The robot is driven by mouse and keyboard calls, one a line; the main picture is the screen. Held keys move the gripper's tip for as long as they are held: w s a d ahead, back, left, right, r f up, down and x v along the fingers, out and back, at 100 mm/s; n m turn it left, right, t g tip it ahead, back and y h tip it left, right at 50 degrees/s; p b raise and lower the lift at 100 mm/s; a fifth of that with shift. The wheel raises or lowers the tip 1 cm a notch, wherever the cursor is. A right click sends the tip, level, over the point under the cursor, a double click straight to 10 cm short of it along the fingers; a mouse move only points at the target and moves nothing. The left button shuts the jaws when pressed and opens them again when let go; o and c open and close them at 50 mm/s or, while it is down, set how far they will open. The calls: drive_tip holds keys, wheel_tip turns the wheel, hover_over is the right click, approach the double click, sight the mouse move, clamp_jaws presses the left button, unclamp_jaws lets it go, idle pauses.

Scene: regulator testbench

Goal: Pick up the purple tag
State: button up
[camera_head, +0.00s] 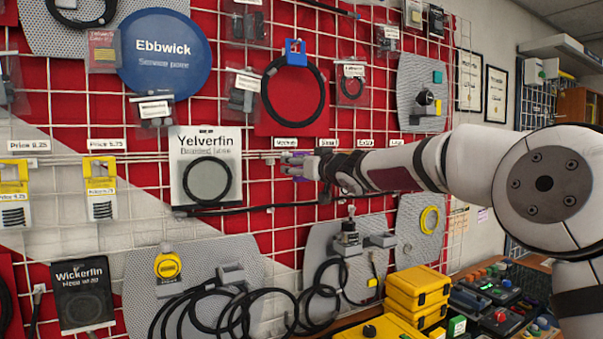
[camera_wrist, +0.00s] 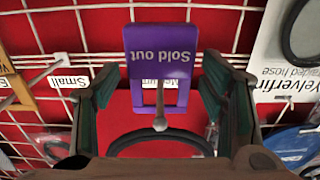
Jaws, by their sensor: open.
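The purple tag (camera_wrist: 160,55) reads "Sold out", upside down in the wrist view. It has a rectangular cut-out at its lower end there, and a metal prong with a rounded tip (camera_wrist: 160,124) shows in front of that end. My gripper (camera_wrist: 158,78) is open, with one finger on each side of the tag and visible gaps between. In the head view my gripper (camera_head: 304,165) is at the wire grid, below the hanging black hose. Only a little purple shows between the fingers there, and most of the tag is hidden.
A white wire grid (camera_head: 140,188) covers the red wall. A blue tag (camera_head: 296,47) hangs above with a black hose loop (camera_head: 267,100). The Yelverfin card (camera_head: 228,140) is left of my gripper. A "Small" label (camera_wrist: 70,82) is near one finger. Yellow cases (camera_head: 417,285) stand below.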

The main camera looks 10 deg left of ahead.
drive_tip(key=c, duration=1.2)
drive_tip(key=shift+o, duration=0.2)
drive_tip(key=shift+r, duration=0.1)
drive_tip(key=shift+r, duration=0.75)
drive_tip(key=v, duration=1.8)
drive_tip(key=shift+p, duration=0.45)
